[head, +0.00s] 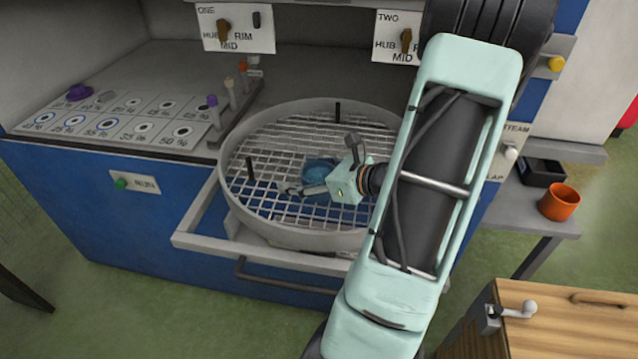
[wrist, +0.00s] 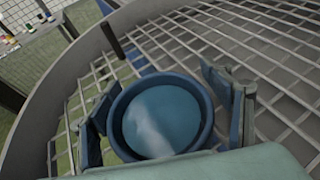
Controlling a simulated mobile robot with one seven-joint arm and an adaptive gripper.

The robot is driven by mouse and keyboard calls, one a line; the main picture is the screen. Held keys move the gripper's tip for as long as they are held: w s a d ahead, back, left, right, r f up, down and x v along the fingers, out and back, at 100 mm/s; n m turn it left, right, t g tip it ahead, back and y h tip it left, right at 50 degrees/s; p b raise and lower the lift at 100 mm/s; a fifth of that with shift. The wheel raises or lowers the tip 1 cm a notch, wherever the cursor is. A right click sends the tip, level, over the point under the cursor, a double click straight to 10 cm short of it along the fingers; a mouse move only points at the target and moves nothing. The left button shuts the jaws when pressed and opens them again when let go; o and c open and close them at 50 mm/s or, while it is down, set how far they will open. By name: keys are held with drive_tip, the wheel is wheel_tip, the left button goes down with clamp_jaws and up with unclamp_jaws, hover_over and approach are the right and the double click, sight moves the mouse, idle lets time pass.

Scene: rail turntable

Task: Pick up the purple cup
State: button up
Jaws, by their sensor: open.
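A round blue cup (wrist: 160,118) stands on the wire grid of the round turntable, its opening facing the wrist camera. In the head view the blue cup (head: 318,167) is partly hidden by my gripper. My gripper (wrist: 160,92) is open, with one finger on each side of the cup; I cannot tell whether either touches it. In the head view my gripper (head: 317,168) is low over the grid inside the rim. I see no clearly purple cup; a small purple piece (head: 79,92) lies on the marked panel at the left.
The turntable (head: 228,185) has a raised grey rim and dark upright posts (head: 250,167). An orange cup (head: 560,202) and a black tray (head: 541,172) stand on the right shelf. A wooden cabinet (head: 570,325) is at the lower right. Much of the grid is bare.

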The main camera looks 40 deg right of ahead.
drive_tip(key=shift+c, duration=0.7)
drive_tip(key=c, duration=1.4)
drive_tip(key=shift+c, duration=1)
